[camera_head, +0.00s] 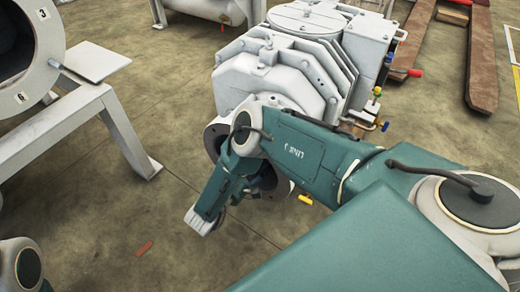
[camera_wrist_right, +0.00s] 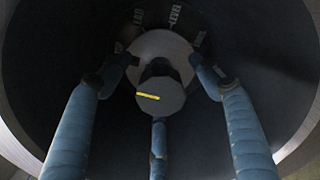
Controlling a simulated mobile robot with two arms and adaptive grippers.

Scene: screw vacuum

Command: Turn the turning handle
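The turning handle (camera_wrist_right: 174,100) is a small round grey knob with a yellow mark on its face. In the right wrist view it sits in front of a paler disc (camera_wrist_right: 158,46) inside a dark round housing. My right gripper (camera_wrist_right: 160,85) has three blue fingers spread around the knob: left, right and below. The fingers look open; gaps show between them and the front face, and I cannot tell whether any tip touches behind it. In the head view my right arm covers the front of the pale grey vacuum machine (camera_head: 320,68) and hides this gripper. My left gripper is out of view.
A white stand (camera_head: 75,120) with a round numbered opening is at the left. The machine's right side has a red-ended lever (camera_head: 414,73). Brown beams (camera_head: 482,60) lie at the upper right. An orange strip (camera_head: 144,248) lies on otherwise open floor at lower left.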

